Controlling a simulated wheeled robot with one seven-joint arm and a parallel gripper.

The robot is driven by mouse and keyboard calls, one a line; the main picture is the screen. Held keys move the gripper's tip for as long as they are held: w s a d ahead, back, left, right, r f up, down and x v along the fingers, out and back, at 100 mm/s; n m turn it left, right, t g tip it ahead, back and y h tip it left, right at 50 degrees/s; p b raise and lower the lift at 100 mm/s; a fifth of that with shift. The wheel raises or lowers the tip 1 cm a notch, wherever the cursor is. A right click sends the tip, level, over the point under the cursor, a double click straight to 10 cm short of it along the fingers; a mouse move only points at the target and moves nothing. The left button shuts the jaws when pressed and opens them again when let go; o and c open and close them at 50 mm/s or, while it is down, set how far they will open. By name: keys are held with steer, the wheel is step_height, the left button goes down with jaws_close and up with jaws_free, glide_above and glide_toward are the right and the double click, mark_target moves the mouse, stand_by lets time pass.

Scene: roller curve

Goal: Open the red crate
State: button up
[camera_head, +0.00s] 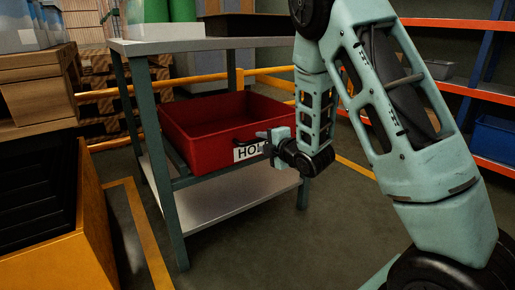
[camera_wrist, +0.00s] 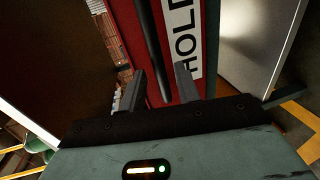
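The red crate (camera_head: 205,135) sits under the top of a grey-green workbench, above its lower shelf. Its top is uncovered, and its inside looks empty where I can see it. A white label reading "HOL…" (camera_head: 243,152) is on its front face, partly hidden by my gripper. My gripper (camera_head: 264,139) is at the crate's front. In the wrist view, the red front (camera_wrist: 213,50) and a dark handle bar (camera_wrist: 148,40) show close up. My gripper's fingers (camera_wrist: 160,88) are apart, one on each side of the bar, with gaps visible beside it.
The workbench top (camera_head: 200,43) is above the crate, and its pale lower shelf (camera_head: 215,210) is below. An orange-yellow box (camera_head: 55,235) stands at the left. Orange-edged shelving (camera_head: 480,100) stands at the right. The floor in front of the bench is clear.

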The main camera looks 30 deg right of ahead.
mark_target(259, 141)
steer(key=shift+b+x, duration=0.4)
steer(key=shift+x, duration=1.3)
jaws_close()
